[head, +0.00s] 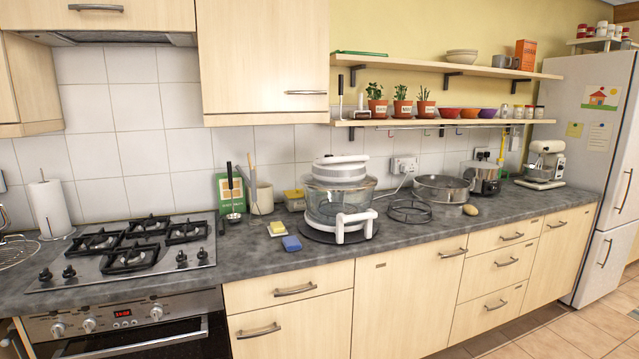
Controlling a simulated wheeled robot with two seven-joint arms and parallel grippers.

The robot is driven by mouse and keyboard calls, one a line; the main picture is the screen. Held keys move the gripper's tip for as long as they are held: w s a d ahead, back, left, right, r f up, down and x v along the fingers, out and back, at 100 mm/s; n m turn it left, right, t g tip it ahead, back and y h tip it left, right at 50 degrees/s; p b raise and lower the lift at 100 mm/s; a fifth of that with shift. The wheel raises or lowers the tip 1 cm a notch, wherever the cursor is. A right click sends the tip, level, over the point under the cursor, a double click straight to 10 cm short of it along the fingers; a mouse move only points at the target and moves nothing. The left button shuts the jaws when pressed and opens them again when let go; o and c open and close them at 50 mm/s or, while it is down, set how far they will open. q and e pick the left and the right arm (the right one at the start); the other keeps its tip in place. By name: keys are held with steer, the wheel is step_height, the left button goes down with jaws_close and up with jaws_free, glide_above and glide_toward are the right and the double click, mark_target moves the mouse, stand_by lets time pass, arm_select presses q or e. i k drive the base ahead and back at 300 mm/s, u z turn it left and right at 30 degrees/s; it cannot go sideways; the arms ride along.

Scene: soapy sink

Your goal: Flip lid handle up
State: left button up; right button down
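A countertop oven with a clear glass bowl (322,207) stands on the grey worktop, a little right of the middle. Its white and grey banded lid (340,169) sits on top of the bowl. A white loop handle (341,228) shows at the bowl's front right, low down near the base. I cannot tell whether this loop belongs to the lid or to the bowl's stand. No separate raised handle stands out above the lid. Neither of my grippers is in view.
A blue sponge (291,243) and a yellow block on a dish (277,228) lie left of the oven. A black wire rack (411,211), a round metal pan (438,188) and a potato-like item (470,210) are to its right. The worktop's front edge is clear.

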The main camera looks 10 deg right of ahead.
mark_target(363, 158)
steer(key=u, duration=0.2)
steer(key=i, duration=1.3)
steer(key=u, duration=0.25)
